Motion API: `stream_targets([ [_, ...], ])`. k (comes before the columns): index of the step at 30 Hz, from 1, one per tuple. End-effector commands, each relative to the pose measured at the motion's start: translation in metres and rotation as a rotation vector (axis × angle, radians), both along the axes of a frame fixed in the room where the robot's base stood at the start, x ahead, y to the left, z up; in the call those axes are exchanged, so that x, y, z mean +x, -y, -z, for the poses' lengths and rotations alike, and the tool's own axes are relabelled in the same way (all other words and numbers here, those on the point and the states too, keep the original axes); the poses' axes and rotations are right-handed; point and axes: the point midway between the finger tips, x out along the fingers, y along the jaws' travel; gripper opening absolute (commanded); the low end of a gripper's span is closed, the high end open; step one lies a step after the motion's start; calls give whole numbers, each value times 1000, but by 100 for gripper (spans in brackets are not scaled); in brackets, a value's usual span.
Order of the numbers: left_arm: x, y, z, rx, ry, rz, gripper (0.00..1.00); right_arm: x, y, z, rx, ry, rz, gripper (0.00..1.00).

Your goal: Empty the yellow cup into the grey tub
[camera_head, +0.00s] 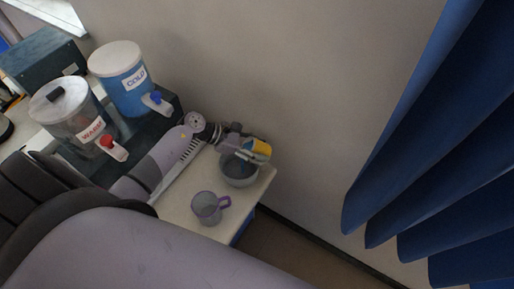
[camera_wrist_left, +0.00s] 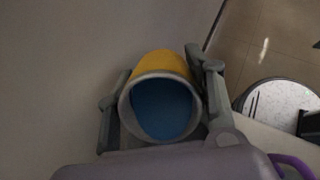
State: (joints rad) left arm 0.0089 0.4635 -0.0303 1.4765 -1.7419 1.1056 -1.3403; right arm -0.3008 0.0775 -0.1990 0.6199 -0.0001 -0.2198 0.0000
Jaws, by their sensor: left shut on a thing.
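My left gripper (camera_head: 234,144) is shut on the yellow cup (camera_head: 261,147) above the grey tub. The cup looks tilted, its pale rim toward the left over the tub. In the left wrist view the yellow cup (camera_wrist_left: 159,62) sits between the two fingers (camera_wrist_left: 160,97), its mouth toward the camera. Blue shows inside it; I cannot tell whether that is contents or the inner wall. The grey tub (camera_head: 240,180) stands near the counter's right end, its mouth partly covered by the cup and gripper. My right gripper is not in view.
A purple translucent mug (camera_head: 207,208) stands in front of the tub, handle to the right. Two drink dispensers, WARM (camera_head: 70,110) and COLD (camera_head: 122,78), stand at left. The wall is close behind; a blue curtain (camera_head: 440,150) hangs at right. The counter (camera_head: 183,212) ends just right of the tub.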

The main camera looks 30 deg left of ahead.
Motion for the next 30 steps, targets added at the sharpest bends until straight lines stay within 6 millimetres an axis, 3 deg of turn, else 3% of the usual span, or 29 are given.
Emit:
stream_targets([
  [30,-1,-2,7,-343,200,2,15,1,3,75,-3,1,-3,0],
])
